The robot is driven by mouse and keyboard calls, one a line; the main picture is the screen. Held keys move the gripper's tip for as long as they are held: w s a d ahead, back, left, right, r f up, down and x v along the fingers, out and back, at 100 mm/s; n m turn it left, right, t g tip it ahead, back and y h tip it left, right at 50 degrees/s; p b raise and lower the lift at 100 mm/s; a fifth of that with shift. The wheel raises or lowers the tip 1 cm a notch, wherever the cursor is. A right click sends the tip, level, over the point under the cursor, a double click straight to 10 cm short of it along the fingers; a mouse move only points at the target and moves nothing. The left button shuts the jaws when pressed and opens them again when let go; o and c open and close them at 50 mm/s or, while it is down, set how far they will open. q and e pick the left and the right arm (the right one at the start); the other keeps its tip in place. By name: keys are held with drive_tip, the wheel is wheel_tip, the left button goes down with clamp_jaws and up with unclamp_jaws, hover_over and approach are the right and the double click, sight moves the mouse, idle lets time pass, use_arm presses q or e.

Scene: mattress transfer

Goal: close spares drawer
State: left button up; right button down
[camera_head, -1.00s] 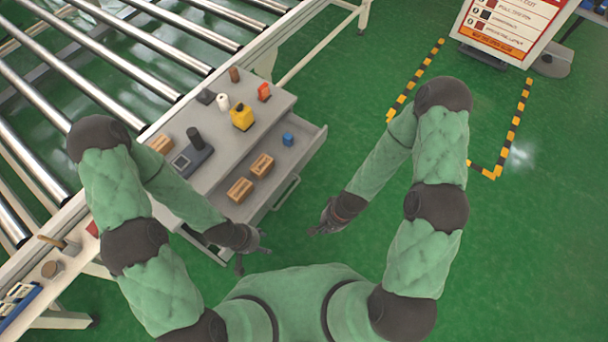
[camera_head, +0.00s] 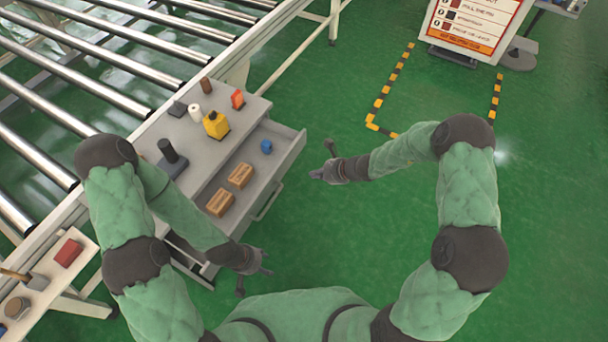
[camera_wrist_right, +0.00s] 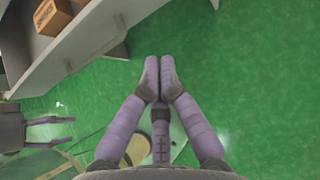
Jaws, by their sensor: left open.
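The grey spares drawer (camera_head: 286,160) stands pulled out from the grey cabinet (camera_head: 152,130), with a bar handle (camera_head: 267,202) on its front. Two brown boxes and a small blue item lie inside it. The drawer's front also shows in the right wrist view (camera_wrist_right: 92,38), at the upper left. My left gripper (camera_head: 256,273) is open and empty near the drawer's near end; my left forearm hides part of the cabinet.
A yellow container (camera_head: 216,126), a dark cylinder on a base and other small items stand on the cabinet top. A roller conveyor (camera_head: 75,118) runs behind it. A side table (camera_head: 45,275) is at the lower left. Green floor right of the drawer is clear, up to striped floor markings (camera_head: 379,97).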

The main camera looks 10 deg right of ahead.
sight(283, 172)
use_arm(q)
drive_tip(key=shift+f+b, duration=1.55)
drive_tip(key=shift+f, duration=0.1)
use_arm(e)
drive_tip(key=shift+w+a+r+x, duration=0.2)
drive_tip(key=shift+a+r+x, duration=0.15)
drive_tip(key=shift+x, duration=1.7)
drive_tip(key=shift+w+a+r+x, duration=0.25)
drive_tip(key=shift+r+x, duration=0.1)
drive_tip(key=shift+x, duration=1.7)
drive_tip(key=shift+w+a+r+x, duration=0.15)
drive_tip(key=shift+a+r+x, duration=0.15)
drive_tip(key=shift+x, duration=1.75)
